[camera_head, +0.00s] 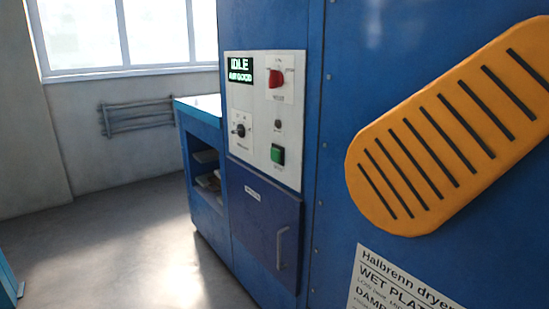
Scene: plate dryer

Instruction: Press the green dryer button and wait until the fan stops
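The green button (278,154) sits low on the right of a pale control panel (262,105) on the blue dryer cabinet (348,60). A small display (240,70) at the panel's upper left shows "IDLE" over a second line too small to read surely. A red knob (275,79) is at the panel's upper right, and a black knob (240,130) is at its lower left. The fan itself is not visible. Neither of my grippers is in view.
A large orange slotted cover (450,130) is on the cabinet at right, above a printed sign (395,285). A handled door (265,220) is below the panel. A blue shelf unit (205,160) stands behind. Floor at left (110,250) is mostly clear.

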